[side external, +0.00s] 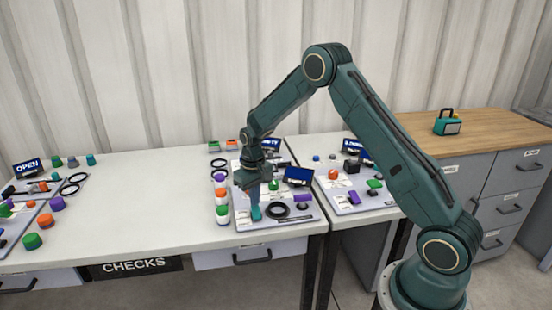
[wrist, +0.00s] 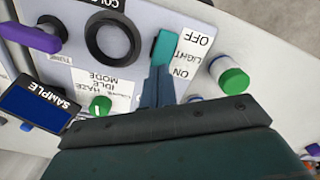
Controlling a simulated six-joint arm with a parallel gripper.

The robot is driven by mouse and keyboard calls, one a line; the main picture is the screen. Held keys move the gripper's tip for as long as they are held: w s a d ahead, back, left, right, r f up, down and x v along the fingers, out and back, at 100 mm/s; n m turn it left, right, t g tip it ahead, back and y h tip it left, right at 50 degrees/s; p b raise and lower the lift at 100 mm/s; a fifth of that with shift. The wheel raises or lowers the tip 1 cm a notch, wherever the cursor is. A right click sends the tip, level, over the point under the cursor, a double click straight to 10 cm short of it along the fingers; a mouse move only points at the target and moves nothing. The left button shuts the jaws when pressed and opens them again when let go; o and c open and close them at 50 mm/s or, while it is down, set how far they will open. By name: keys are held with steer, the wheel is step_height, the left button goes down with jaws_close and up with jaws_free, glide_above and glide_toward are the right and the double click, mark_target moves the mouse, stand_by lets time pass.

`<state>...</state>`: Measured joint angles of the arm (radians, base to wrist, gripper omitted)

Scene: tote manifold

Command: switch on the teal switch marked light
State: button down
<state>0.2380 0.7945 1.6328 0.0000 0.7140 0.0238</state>
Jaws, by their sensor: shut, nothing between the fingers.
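The teal switch (wrist: 164,47) sits on a pale panel beside a white label reading OFF, LIGHT and ON. In the wrist view its visible teal part lies beside OFF and LIGHT, nearer the OFF end. My gripper (wrist: 157,74) is shut and empty, with its fingertips at the switch's lower end in that view. I cannot tell whether they touch it. The fingers hide part of the panel beside ON. In the side view my gripper points down over the panel, above a teal piece (side external: 255,212).
A black ring (wrist: 113,38), a purple lever (wrist: 30,38), a small green knob (wrist: 101,104) and a blue SAMPLE display (wrist: 35,108) share the panel. A green-capped cylinder (wrist: 231,76) stands right of the label. Another panel with controls lies at the left of the table (side external: 130,200).

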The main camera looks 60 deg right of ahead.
steer(key=shift+f, duration=0.8)
stand_by(0.7)
steer(key=shift+r, duration=3.55)
